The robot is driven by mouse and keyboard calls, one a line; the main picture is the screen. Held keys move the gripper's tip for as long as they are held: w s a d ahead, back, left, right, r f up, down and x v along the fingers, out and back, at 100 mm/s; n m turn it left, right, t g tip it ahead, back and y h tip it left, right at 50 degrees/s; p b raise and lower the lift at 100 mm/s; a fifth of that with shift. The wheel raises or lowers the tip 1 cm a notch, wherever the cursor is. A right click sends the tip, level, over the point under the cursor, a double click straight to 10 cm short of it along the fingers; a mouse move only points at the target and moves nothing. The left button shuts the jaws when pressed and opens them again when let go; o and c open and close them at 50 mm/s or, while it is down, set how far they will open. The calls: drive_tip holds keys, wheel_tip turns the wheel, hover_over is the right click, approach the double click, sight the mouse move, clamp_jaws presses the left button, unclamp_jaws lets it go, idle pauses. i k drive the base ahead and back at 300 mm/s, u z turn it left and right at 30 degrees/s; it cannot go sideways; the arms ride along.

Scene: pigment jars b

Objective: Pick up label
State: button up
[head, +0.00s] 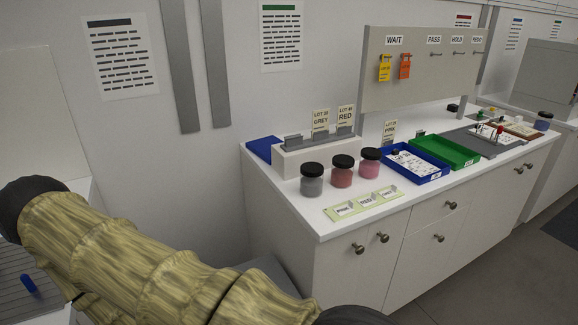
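Several upright labels stand on the white counter. The LOT GREY label (321,121) and the LOT RED label (345,117) stand in a grey slotted rack (318,141) on a white block (300,162). A LOT PINK label (390,131) stands apart on the counter, behind the jars. Three black-lidded jars, grey (312,185), red (342,177) and pink (369,168), stand in a row in front. A pale green strip (363,203) with parts marked PINK, RED and GREY lies near the front edge. My sleeved arm fills the lower left; my gripper is not visible.
A blue tray (442,180) with white pieces and a green tray (471,165) lie right of the jars. A board (410,97) with WAIT, PASS, HOLD and REDO signs rises behind; yellow (384,69) and orange (405,67) tags hang under WAIT. The front left counter corner is bare.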

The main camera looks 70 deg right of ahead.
sight(342, 211)
drive_tip(key=u, duration=0.1)
drive_tip(key=k, duration=1.35)
drive_tip(key=z, duration=1.6)
drive_tip(key=i, duration=0.4)
